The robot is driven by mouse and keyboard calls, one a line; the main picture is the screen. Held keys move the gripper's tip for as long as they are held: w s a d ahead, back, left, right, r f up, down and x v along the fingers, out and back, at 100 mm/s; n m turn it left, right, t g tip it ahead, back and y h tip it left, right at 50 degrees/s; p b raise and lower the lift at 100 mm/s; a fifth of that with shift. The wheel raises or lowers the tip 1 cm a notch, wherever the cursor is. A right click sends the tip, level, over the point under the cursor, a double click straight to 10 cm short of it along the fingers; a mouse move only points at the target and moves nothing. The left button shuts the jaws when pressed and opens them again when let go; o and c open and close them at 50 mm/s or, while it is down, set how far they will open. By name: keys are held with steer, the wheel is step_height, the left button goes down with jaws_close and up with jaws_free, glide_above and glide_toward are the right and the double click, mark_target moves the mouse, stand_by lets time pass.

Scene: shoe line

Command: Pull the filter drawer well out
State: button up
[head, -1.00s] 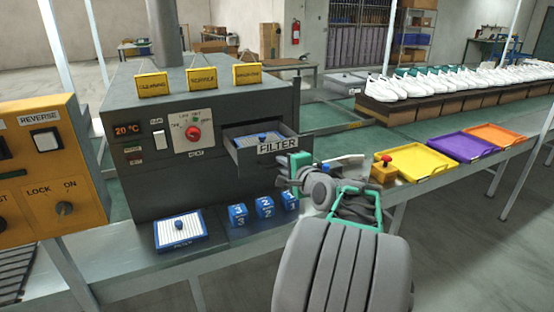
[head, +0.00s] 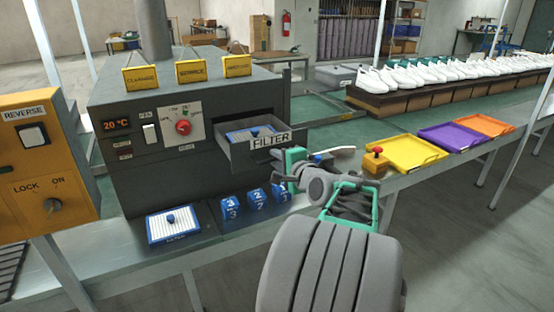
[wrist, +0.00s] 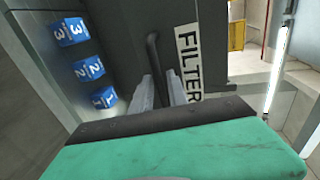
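The grey filter drawer (head: 238,157), labelled FILTER, stands partly out of the dark grey machine (head: 120,175). In the wrist view the two grey fingers of my gripper (wrist: 160,92) are closed around the black drawer handle (wrist: 153,50), beside the FILTER label (wrist: 188,62).
A second blue-framed filter (head: 173,225) and several blue numbered cubes (head: 257,199) sit on the bench below the drawer. A yellow block with a red button (head: 376,161) and yellow, purple and orange trays (head: 405,153) stand to the right.

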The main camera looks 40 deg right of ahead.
steer(key=v, duration=0.7)
steer(key=shift+s, duration=0.3)
steer(key=shift+a, duration=0.15)
steer(key=w+a+f+n+g+y+p, duration=0.2)
steer(key=a+n, duration=0.2)
steer(key=a, duration=0.3)
steer(key=w+a+f+n+g+y+p, duration=0.1)
steer(key=a+n+g+p, duration=0.1)
steer(key=a+n, duration=0.35)
steer(key=w+a+f+n+g+y+p, duration=0.2)
steer(key=a+p, duration=0.1)
steer(key=a, duration=0.6)
steer(key=s+a+f+n+g+p, duration=0.1)
steer(key=s+a+n+g+p, duration=0.2)
steer(key=s+a+n, duration=0.7)
steer(key=s+a+g, duration=0.2)
steer(key=shift+a+f+g+h+p, duration=0.3)
steer(key=shift+g+h+p, duration=0.1)
